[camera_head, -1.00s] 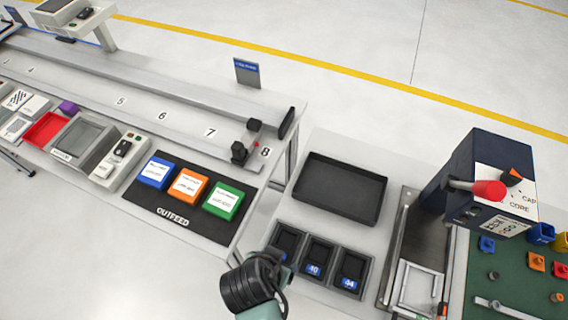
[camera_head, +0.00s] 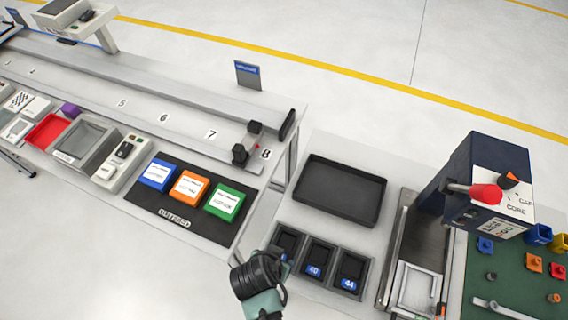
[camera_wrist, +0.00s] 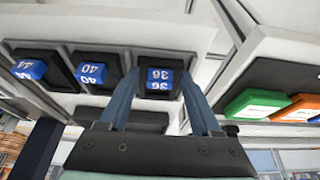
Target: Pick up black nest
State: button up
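Three small black nests with blue number tags stand in a row on the light bench: the one tagged 36 (camera_wrist: 159,74), the one tagged 40 (camera_head: 318,257) and the one tagged 44 (camera_head: 352,271). In the head view the leftmost nest (camera_head: 287,243) is partly hidden behind my arm. My gripper (camera_wrist: 159,80) is open and empty in the wrist view. Its two blue-grey fingers frame the 36 tag, one on each side. I cannot tell whether the fingers touch the nest. In the head view my wrist hides the fingertips.
A larger black tray (camera_head: 340,188) lies behind the nests. Left of them, across a gap, are the outfeed mat (camera_head: 178,222) and its blue, orange and green boxes. A dark blue press (camera_head: 487,180) with a red knob stands at right, beside a green mat (camera_head: 510,277).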

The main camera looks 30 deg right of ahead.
grip_shut()
jog(key=shift+r, duration=0.15)
